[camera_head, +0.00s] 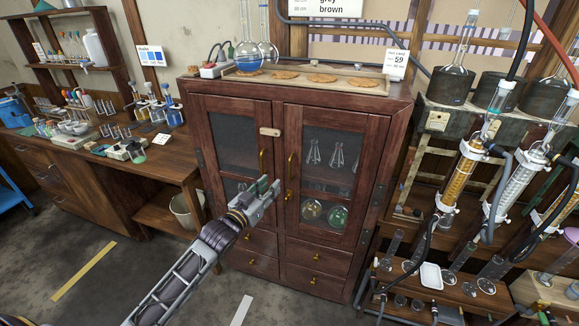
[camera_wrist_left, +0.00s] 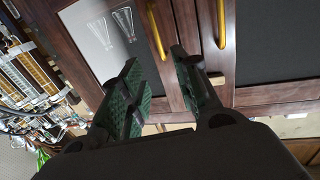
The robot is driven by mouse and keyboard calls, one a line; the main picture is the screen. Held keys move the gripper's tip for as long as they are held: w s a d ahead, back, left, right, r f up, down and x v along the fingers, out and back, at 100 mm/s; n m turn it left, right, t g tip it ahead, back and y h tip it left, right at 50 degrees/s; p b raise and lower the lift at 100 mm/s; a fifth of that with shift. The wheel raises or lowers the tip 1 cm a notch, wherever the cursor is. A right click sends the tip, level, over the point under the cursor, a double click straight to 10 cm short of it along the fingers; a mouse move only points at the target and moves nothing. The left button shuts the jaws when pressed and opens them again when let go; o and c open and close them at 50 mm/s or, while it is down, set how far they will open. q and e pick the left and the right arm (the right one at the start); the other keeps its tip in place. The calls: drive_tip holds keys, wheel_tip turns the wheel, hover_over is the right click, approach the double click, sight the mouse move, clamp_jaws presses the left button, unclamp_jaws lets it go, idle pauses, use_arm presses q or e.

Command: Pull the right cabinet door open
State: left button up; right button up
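The dark wooden cabinet (camera_head: 278,104) has two glazed doors, both shut. The right cabinet door (camera_head: 317,238) has glassware behind its pane and a brass bar handle (camera_head: 290,170) near its left edge; the handle also shows in the left wrist view (camera_wrist_left: 157,32). The left door (camera_head: 231,187) has a matching handle (camera_head: 262,162). A pale wooden latch (camera_head: 270,131) lies level near the doors' meeting edge; I cannot tell whether it overlaps the right door. My left gripper (camera_head: 272,187) is open before the doors, its green-padded fingertips (camera_wrist_left: 156,60) either side of the right handle's line, apparently short of it. My right gripper is out of view.
Glass columns and a lower rack (camera_head: 455,289) crowd the right side. A side bench (camera_head: 160,178) and bin (camera_head: 187,210) are at left. The floor in front is clear.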

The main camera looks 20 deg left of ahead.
sight(290, 165)
use_arm(q)
drive_tip(key=shift+w, duration=0.2)
drive_tip(key=shift+p+x, duration=0.55)
drive_tip(key=shift+x, duration=6.2)
drive_tip(key=shift+c, duration=0.4)
clamp_jaws()
